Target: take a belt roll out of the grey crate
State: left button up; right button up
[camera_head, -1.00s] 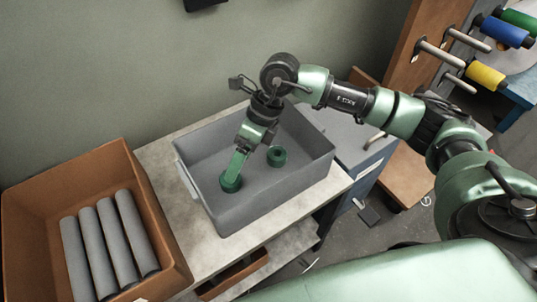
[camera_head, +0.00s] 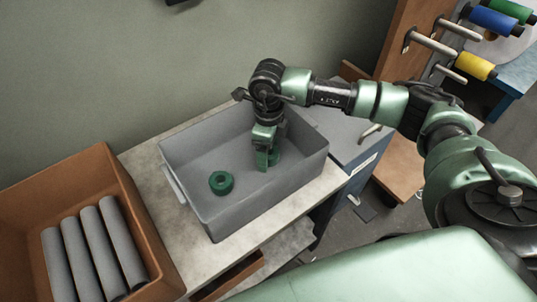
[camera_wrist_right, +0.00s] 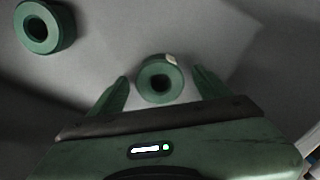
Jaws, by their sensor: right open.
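The grey crate (camera_head: 215,218) stands on a light worktop and holds two green belt rolls. One belt roll (camera_head: 221,183) lies alone on the crate floor, left of my gripper; it also shows at upper left in the right wrist view (camera_wrist_right: 45,27). The other belt roll (camera_head: 275,157) is mostly hidden behind my right gripper (camera_head: 266,164). In the right wrist view this roll (camera_wrist_right: 160,78) sits between the tips of my open right gripper (camera_wrist_right: 160,88), with gaps on both sides and a small pale label on its rim. My left gripper is not in view.
A brown bin (camera_head: 20,195) with several grey rollers (camera_head: 95,250) stands left of the crate. A rack with blue (camera_head: 493,20), yellow (camera_head: 475,67) and green spools is at upper right. The crate walls surround my gripper; bare worktop (camera_head: 150,165) lies left of the crate.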

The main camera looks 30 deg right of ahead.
jog(key=c, duration=1.5)
jog(key=shift+r, duration=0.1)
